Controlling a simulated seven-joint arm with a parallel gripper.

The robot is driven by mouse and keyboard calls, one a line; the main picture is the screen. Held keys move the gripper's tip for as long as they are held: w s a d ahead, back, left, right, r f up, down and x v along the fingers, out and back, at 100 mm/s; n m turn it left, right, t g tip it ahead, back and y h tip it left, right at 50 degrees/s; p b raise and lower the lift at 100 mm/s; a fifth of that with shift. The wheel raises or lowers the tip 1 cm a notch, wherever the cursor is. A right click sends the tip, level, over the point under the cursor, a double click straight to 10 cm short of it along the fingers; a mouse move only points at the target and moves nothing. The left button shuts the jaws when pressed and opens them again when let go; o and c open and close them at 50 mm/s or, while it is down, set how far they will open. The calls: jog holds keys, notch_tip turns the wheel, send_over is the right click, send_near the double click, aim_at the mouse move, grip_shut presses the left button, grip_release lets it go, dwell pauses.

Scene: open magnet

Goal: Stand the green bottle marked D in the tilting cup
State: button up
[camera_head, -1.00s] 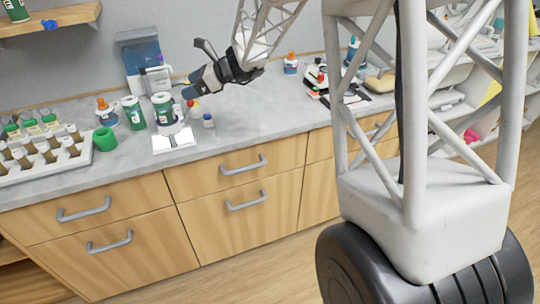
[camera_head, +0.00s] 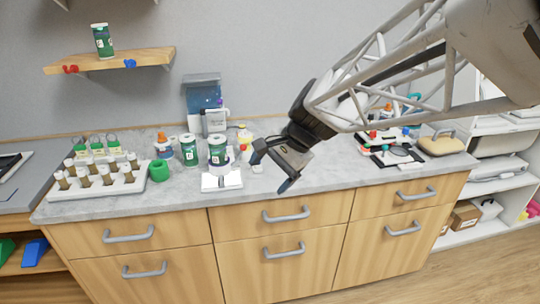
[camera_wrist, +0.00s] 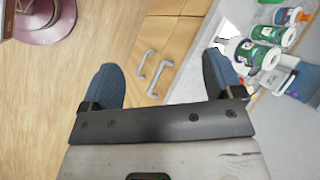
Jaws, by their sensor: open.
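A green bottle with a white cap (camera_head: 217,146) stands upright at a white cup on a white base plate (camera_head: 222,184). It looks to be in the cup, but I cannot tell for certain. A second green bottle (camera_head: 189,149) stands left of it, and a third (camera_head: 102,40) is on the wall shelf. I cannot read a letter on any of them. My gripper (camera_head: 272,168) is open and empty, right of the cup and near the counter's front edge. In the wrist view my gripper (camera_wrist: 162,82) has its blue fingers wide apart, with the bottles (camera_wrist: 257,52) beyond the right finger.
A white rack of vials (camera_head: 97,187) and a green ring-like cup (camera_head: 158,170) stand to the left. An orange-capped bottle (camera_head: 162,143) and a blue container (camera_head: 203,92) are behind. Small items and a dark tray (camera_head: 398,155) lie to the right. Counter front is mostly clear.

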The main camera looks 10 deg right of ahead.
jog(key=s+d+f+n+h, duration=0.1)
jog(key=s+d+n+h, duration=0.2)
jog(key=s, duration=0.6)
jog(key=s+d+f+n+t+h, duration=0.1)
jog(key=s+d+n+h, duration=0.2)
jog(key=s+n, duration=0.3)
jog(key=shift+s+d, duration=0.65)
jog(key=shift+s, duration=1.2)
